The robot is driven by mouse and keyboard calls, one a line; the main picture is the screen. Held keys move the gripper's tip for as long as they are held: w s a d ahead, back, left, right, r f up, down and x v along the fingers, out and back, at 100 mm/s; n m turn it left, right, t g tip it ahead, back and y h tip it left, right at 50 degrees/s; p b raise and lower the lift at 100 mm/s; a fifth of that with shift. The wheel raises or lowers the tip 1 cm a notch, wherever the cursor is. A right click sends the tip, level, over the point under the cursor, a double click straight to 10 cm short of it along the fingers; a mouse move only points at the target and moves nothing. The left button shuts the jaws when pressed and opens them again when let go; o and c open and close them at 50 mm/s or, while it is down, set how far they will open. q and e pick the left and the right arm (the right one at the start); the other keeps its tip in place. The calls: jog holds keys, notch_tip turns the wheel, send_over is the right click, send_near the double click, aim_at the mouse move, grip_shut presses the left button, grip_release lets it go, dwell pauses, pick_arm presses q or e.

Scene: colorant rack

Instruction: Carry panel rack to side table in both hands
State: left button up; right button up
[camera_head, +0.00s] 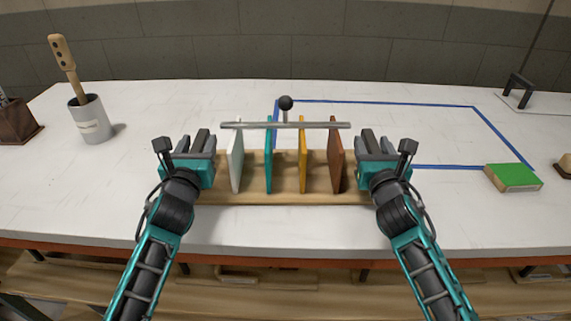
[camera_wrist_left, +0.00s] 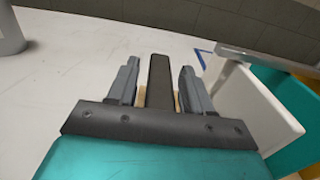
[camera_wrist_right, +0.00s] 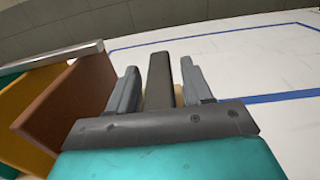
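The panel rack has a pale wooden base (camera_head: 285,198) and stands on the white worktable (camera_head: 90,190). It carries a white panel (camera_head: 236,165), a teal panel (camera_head: 268,158), a yellow panel (camera_head: 303,158) and a brown panel (camera_head: 335,165). My left gripper (camera_head: 197,142) is at the rack's left end. Its open fingers stand either side of a dark upright bar (camera_wrist_left: 160,80), with gaps showing. My right gripper (camera_head: 374,142) is likewise open around a dark bar (camera_wrist_right: 160,78) at the right end. I cannot identify a separate side table.
A grey bar (camera_head: 310,125) and a black knob (camera_head: 286,103) show above the panels. A blue outline (camera_head: 400,104) lies behind and right. A green-topped block (camera_head: 513,177) sits right; a cup (camera_head: 90,120) with a wooden-handled tool stands left.

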pick_arm(q)
grip_shut()
pick_arm(e)
grip_shut()
